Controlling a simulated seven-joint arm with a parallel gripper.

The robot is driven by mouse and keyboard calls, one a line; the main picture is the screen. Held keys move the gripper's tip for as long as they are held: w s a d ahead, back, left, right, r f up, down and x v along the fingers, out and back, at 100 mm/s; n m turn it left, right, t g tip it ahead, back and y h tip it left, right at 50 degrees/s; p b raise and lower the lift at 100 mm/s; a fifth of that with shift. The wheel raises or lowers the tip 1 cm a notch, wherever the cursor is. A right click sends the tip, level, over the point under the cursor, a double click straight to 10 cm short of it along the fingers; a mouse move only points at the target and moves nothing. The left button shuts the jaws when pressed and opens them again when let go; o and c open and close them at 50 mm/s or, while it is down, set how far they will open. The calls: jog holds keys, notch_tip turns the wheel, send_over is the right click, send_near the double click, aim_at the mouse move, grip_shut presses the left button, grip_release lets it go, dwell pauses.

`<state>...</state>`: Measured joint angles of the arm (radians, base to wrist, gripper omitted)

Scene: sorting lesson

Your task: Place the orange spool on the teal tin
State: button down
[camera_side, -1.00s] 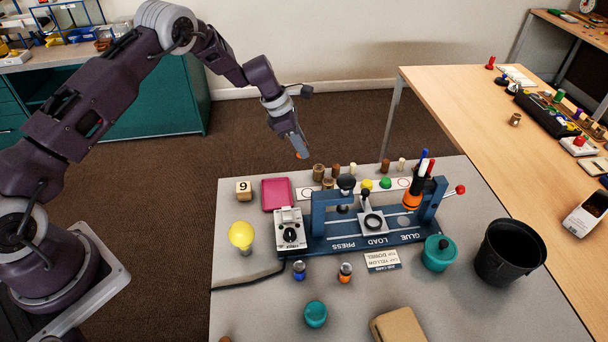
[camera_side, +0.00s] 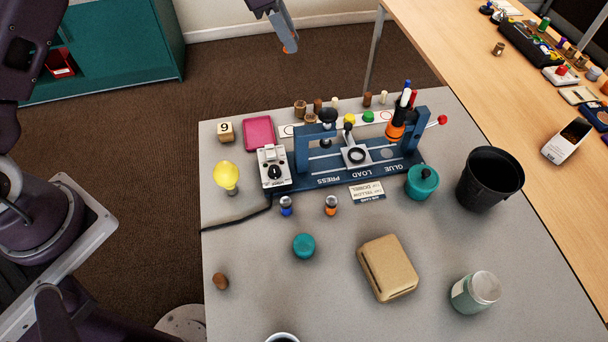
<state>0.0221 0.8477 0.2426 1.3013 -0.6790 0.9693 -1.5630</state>
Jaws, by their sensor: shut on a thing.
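My gripper (camera_side: 289,46) is high at the top of the side view, beyond the far edge of the table. A small round teal tin (camera_side: 304,246) stands on the grey table, nearer the camera than the press, with nothing on top. My gripper is well apart from both.
A tan box (camera_side: 388,268), glass jar (camera_side: 476,292) and black bin (camera_side: 489,178) are to the right.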

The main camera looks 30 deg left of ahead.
jog(key=s+d+m+g, duration=0.3)
jog(key=s+d+m, duration=0.5)
jog(key=s+d, duration=0.5)
jog(key=m+g+y, duration=0.1)
jog(key=m+g, duration=0.2)
jog(key=m, duration=0.6)
send_over(304, 250)
jog(key=w, duration=0.1)
jog(key=f, duration=2.1)
jog(key=shift+w+a, duration=0.1)
jog(key=shift+a, duration=0.3)
jog(key=c, duration=1.5)
grip_release()
jog(key=shift+f, duration=0.1)
jog(key=shift+c, duration=0.2)
jog(key=o, duration=0.3)
jog(key=v, duration=1.2)
jog(key=shift+r, duration=0.25)
